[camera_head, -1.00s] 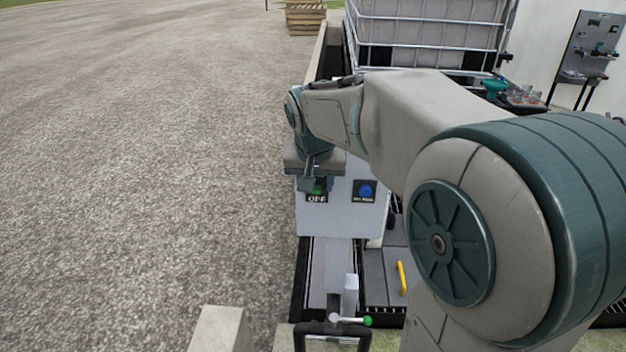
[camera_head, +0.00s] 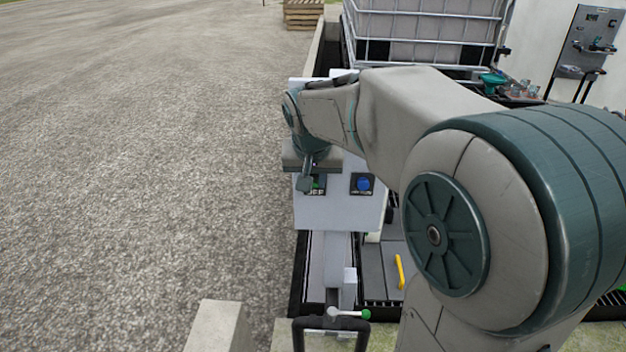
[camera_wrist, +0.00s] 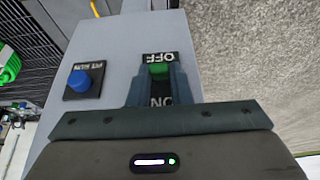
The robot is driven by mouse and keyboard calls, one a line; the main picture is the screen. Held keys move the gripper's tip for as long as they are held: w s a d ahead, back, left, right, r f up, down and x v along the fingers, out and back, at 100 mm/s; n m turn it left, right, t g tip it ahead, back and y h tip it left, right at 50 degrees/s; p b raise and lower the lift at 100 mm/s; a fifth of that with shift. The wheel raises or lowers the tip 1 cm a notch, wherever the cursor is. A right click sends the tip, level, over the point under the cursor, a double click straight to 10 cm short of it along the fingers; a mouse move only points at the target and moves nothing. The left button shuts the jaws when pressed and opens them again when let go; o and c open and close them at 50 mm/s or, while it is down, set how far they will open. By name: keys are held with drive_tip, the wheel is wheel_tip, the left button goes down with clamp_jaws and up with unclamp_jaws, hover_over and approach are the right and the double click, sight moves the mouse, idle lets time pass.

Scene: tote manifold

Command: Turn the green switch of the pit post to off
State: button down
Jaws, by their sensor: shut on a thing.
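The pit post (camera_head: 336,208) is a pale grey box with a green switch and a blue button on its face. In the wrist view, the green switch (camera_wrist: 158,70) shows between the fingertips, beside the OFF label (camera_wrist: 160,57), which appears upside down; the ON label (camera_wrist: 160,101) is at the other end, partly covered by my gripper. My gripper (camera_wrist: 157,77) is shut on the green switch, one finger on each side. In the head view, my gripper (camera_head: 307,184) is at the post's face and partly hides the switch and its label.
The blue button (camera_head: 363,184) sits right of the switch in the head view; it also shows in the wrist view (camera_wrist: 79,81). A caged white tank (camera_head: 425,30) stands behind. Open gravel lies left.

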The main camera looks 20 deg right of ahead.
drive_tip(key=shift+s+a+f+t+h+b, duration=0.15)
drive_tip(key=shift+f+t+b, duration=0.3)
drive_tip(key=shift+b, duration=1.25)
drive_tip(key=shift+s+d+f+t+h+b, duration=0.1)
drive_tip(key=shift+f+t+h+b, duration=0.3)
drive_tip(key=shift+b, duration=1.25)
drive_tip(key=t+b, duration=0.1)
drive_tip(key=b, duration=0.3)
drive_tip(key=f+t+b, duration=0.1)
drive_tip(key=b, duration=0.4)
drive_tip(key=t+h+b, duration=0.1)
drive_tip(key=t+b, duration=0.1)
drive_tip(key=b, duration=0.3)
drive_tip(key=shift+s+a+f, duration=0.1)
drive_tip(key=shift+s+f, duration=0.05)
drive_tip(key=shift+s, duration=0.15)
drive_tip(key=t+b, duration=0.1)
drive_tip(key=b, duration=0.3)
drive_tip(key=t+b, duration=0.1)
drive_tip(key=b, duration=0.4)
drive_tip(key=shift+f+t+h+b, duration=0.25)
drive_tip(key=shift+f+h+b, duration=0.05)
drive_tip(key=shift+f+h, duration=0.1)
drive_tip(key=t+b, duration=0.1)
drive_tip(key=b, duration=0.3)
drive_tip(key=shift+r, duration=0.1)
drive_tip(key=c, duration=1.3)
unclamp_jaws()
drive_tip(key=shift+r, duration=0.1)
drive_tip(key=shift+a, duration=0.1)
